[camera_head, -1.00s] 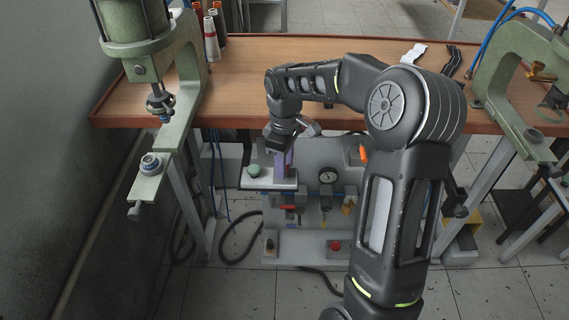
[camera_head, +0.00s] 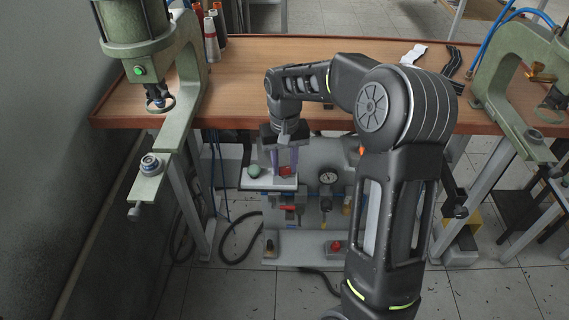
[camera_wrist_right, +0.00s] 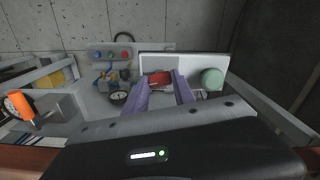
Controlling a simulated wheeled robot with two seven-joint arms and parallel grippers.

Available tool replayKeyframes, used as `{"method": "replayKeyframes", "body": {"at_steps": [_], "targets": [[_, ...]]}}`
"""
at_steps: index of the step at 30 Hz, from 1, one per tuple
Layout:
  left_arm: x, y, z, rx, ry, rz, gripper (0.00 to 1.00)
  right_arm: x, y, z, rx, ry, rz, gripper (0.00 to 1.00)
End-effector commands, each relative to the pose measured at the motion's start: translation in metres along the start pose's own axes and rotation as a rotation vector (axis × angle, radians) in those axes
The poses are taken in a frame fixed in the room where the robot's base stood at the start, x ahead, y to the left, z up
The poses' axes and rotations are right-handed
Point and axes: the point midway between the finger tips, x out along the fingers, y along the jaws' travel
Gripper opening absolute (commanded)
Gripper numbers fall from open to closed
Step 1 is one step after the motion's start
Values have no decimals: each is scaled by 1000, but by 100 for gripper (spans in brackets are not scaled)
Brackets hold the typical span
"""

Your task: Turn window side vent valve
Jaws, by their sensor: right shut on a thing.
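A red valve handle (camera_head: 287,172) sits at the white ledge of the grey pneumatic panel under the bench. It also shows in the right wrist view (camera_wrist_right: 159,78). My right gripper (camera_head: 284,163) points down at it, with its purple fingers on either side. In the right wrist view my right gripper (camera_wrist_right: 164,82) is shut on the red handle. The fingers hide part of the handle and its stem. A green round knob (camera_head: 254,170) sits beside it on the ledge. My left gripper is not in view.
A gauge (camera_head: 328,177), a lower red lever (camera_head: 291,208) and an orange handle (camera_head: 362,153) are close by on the panel. The wooden bench (camera_head: 250,75) lies above. A green press (camera_head: 187,100) with a lit green lamp (camera_head: 139,70) stands at left.

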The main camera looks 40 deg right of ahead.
Motion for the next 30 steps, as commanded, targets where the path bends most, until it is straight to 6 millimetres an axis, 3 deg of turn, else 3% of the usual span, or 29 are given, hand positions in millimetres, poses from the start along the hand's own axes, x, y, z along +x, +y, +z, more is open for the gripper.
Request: {"method": "replayKeyframes", "body": {"at_steps": [12,28,29,30], "targets": [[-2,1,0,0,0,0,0,-2,0,-1,230,5,-1,0],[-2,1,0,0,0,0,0,-1,0,-2,261,5,-2,0],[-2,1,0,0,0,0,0,-1,0,-2,261,5,-2,33],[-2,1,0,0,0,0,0,-1,0,-2,261,5,-2,37]]}}
